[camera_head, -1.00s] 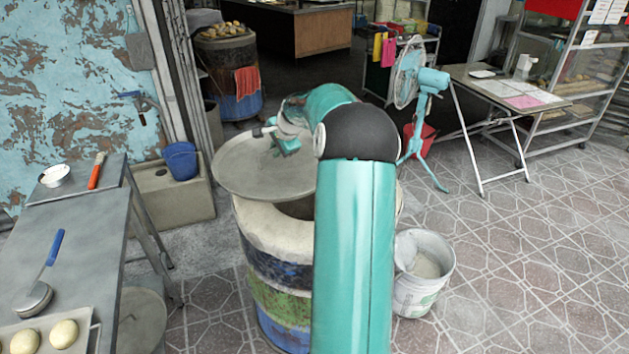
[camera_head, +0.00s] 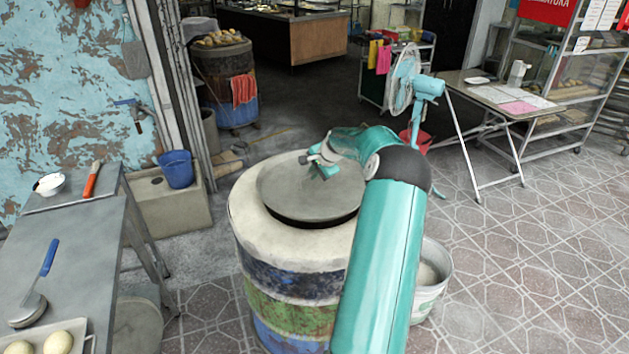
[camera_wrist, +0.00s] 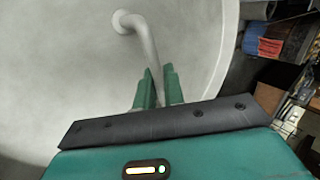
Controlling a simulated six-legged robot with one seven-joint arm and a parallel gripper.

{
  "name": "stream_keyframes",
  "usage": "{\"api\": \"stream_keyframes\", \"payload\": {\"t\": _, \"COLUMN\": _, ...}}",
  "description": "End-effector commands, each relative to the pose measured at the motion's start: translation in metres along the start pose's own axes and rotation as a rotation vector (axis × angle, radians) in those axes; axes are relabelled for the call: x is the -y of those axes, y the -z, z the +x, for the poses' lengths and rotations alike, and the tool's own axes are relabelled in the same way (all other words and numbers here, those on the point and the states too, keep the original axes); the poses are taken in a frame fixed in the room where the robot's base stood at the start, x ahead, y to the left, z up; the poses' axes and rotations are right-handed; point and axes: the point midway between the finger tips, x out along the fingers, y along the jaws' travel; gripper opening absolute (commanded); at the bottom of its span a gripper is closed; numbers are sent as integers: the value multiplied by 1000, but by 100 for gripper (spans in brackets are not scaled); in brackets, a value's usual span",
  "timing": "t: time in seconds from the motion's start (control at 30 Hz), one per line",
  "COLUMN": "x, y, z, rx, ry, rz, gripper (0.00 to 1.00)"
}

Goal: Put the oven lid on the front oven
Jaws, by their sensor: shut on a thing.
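The front oven (camera_head: 290,270) is a barrel with a pale rim and worn blue and green bands, standing in the middle of the head view. The round grey oven lid (camera_head: 290,192) is over its opening, with a dark gap showing along the lid's near edge. I cannot tell whether it rests fully on the rim. My gripper (camera_head: 318,162) is shut on the lid's handle, above the lid. In the wrist view, the green fingers (camera_wrist: 157,90) close around the bent metal handle (camera_wrist: 146,48) of the lid. My arm hides the oven's right side.
A grey table (camera_head: 70,255) with dough and tools stands at the left. A blue bucket (camera_head: 177,169) sits on a concrete block behind it. A white bucket (camera_head: 430,280) stands right of the oven. A second barrel (camera_head: 226,80) is at the back. Tiled floor at the right is open.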

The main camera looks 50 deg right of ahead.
Motion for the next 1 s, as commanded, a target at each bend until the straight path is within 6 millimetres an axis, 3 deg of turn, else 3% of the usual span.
{"api": "stream_keyframes", "payload": {"t": 0.2, "x": -16, "y": 1, "z": 24, "rx": 0, "ry": 3, "rz": 1, "gripper": 0}}
{"api": "stream_keyframes", "payload": {"t": 0.57, "x": -18, "y": 1, "z": 27, "rx": -1, "ry": 2, "rz": 1, "gripper": 0}}
{"api": "stream_keyframes", "payload": {"t": 0.6, "x": -19, "y": 1, "z": 28, "rx": 0, "ry": 0, "rz": 1, "gripper": 16}}
{"api": "stream_keyframes", "payload": {"t": 0.7, "x": -19, "y": 1, "z": 28, "rx": 0, "ry": 0, "rz": 1, "gripper": 32}}
{"api": "stream_keyframes", "payload": {"t": 1.0, "x": -18, "y": 1, "z": 26, "rx": -1, "ry": 1, "rz": 1, "gripper": 32}}
